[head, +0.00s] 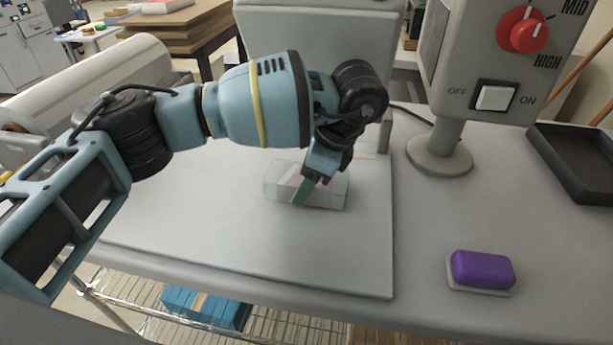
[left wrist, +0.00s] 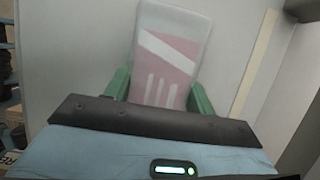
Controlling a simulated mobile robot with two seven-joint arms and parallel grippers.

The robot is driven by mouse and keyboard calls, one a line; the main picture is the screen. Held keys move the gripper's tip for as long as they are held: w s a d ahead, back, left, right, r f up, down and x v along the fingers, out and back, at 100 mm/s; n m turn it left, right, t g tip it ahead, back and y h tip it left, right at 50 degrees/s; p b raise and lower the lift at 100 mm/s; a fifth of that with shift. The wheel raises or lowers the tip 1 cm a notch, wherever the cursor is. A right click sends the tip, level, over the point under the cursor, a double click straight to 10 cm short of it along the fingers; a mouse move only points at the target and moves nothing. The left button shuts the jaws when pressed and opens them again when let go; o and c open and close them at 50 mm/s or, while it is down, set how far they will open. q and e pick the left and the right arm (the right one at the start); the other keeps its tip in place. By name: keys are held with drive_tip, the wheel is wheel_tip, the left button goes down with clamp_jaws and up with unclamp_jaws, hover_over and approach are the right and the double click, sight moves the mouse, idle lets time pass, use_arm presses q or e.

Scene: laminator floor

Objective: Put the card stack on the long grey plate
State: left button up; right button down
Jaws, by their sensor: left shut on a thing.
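The card stack (head: 331,194) is a pale, clear-looking block with pink and white print, over the right part of the long grey plate (head: 200,225). My left gripper (head: 305,188) reaches down from above and is shut on the card stack. In the left wrist view the card stack (left wrist: 168,50) stands between the two green fingers of the left gripper (left wrist: 160,92), one on each side. I cannot tell whether the card stack touches the plate or is slightly above it. The near finger hides part of the stack in the head view. My right gripper is not in view.
A grey machine with a red knob (head: 523,30) and an on/off switch stands on a post at the right. A purple block on a pale base (head: 482,269) lies right of the plate. A black tray (head: 580,165) is at the far right.

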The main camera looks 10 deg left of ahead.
use_arm(q)
drive_tip(key=o, duration=1.2)
drive_tip(key=shift+r, duration=0.3)
drive_tip(key=v, duration=0.2)
drive_tip(key=shift+w+d+r, duration=0.1)
drive_tip(key=shift+d+r, duration=0.05)
drive_tip(key=shift+r, duration=0.15)
drive_tip(key=d+b, duration=0.1)
drive_tip(key=d, duration=0.9)
drive_tip(key=shift+d+f+b, duration=0.15)
drive_tip(key=shift+d+b, duration=0.1)
drive_tip(key=shift+b, duration=0.1)
drive_tip(key=shift+d, duration=0.8)
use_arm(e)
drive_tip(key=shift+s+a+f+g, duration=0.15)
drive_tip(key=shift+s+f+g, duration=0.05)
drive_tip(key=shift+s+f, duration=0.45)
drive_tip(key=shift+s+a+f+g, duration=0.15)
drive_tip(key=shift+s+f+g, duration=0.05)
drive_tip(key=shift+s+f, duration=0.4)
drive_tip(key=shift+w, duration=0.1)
